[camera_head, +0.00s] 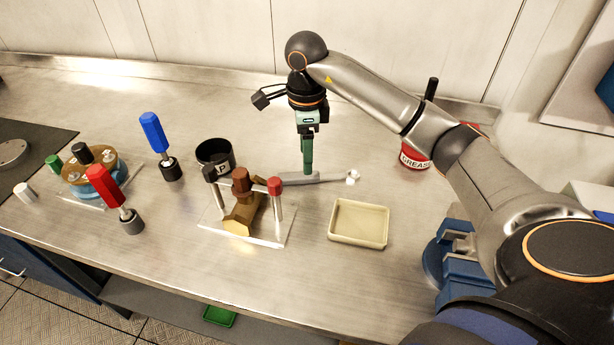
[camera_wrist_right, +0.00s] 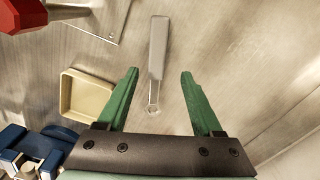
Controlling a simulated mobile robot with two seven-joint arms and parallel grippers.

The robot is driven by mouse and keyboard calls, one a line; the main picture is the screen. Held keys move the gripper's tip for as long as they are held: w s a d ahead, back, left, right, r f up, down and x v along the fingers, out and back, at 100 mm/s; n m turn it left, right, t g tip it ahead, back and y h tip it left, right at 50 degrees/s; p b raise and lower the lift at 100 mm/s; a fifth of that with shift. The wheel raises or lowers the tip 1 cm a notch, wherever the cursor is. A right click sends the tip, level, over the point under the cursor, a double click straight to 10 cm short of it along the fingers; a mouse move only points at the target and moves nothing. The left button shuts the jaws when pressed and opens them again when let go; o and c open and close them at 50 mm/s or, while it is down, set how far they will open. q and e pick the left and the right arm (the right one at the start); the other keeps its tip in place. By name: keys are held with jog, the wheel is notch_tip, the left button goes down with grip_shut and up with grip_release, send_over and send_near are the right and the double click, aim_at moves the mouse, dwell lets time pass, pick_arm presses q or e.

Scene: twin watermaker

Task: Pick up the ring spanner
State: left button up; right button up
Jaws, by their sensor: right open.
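The ring spanner (camera_head: 328,181) lies on the steel worktop behind the cream tray, its thick grey handle to the left and its pale ring end to the right. My right gripper (camera_head: 308,170) points down at the handle, green fingers open and empty. In the right wrist view the spanner (camera_wrist_right: 157,50) runs lengthwise between the open fingers of my right gripper (camera_wrist_right: 160,73), its ring end nearer the palm. I cannot tell how far the tips are above the worktop. My left gripper is not in view.
A stand with a brass-coloured part and red knob (camera_head: 242,185) is just left of the spanner. The cream tray (camera_head: 358,241) is in front; it also shows in the wrist view (camera_wrist_right: 66,95). A red grease tin (camera_head: 416,156) stands right. A black cup (camera_head: 213,153) and screwdrivers stand left.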

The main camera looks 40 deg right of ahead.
aim_at(318, 177)
jog(key=f, duration=0.5)
jog(key=shift+s+p, duration=0.25)
jog(key=shift+p, duration=0.05)
jog(key=shift+r, duration=0.1)
jog(key=shift+c, duration=0.3)
grip_shut()
dwell(0.6)
